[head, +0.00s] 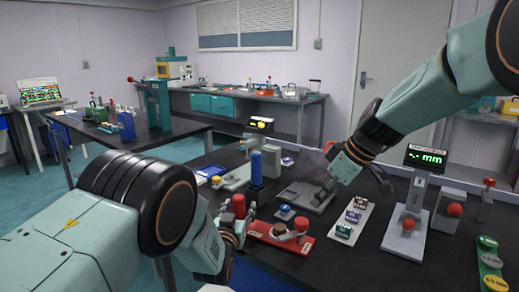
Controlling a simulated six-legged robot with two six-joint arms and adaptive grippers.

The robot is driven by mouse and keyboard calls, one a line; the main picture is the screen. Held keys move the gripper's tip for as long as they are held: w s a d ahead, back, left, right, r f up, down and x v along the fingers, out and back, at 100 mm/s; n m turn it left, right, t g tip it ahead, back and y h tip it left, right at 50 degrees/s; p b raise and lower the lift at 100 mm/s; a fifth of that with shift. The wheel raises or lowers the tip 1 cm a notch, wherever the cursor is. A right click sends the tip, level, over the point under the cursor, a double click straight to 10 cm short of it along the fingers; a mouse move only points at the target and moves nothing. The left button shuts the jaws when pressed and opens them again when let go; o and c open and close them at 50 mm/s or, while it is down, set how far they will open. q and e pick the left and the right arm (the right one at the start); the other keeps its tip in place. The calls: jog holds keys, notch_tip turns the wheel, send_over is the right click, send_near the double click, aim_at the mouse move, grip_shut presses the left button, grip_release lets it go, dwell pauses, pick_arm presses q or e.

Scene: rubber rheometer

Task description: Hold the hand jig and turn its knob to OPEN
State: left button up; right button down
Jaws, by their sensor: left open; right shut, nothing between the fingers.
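A red base (265,231) with a round brownish part and a red ball knob (301,224) lies on the dark table; it may be the hand jig, but no OPEN mark is readable. My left gripper (240,226) is open just left of it, beside a red-topped upright (238,204), partly hidden by my arm; I cannot tell whether they touch. My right gripper (327,192) is shut and empty, pointing down over a grey plate (299,193) behind the red base.
A blue cylinder (256,170) stands behind the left gripper. To the right are a white strip with small blocks (344,229), a gauge with a green "mm" display (426,157) and a green strip (489,262). Bare table shows at the front right.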

pick_arm(q)
jog(key=shift+s, duration=0.1)
jog(key=s, duration=0.4)
jog(key=s+a, duration=0.1)
jog(key=s, duration=0.2)
jog(key=shift+a, duration=0.1)
jog(key=shift+s, duration=0.15)
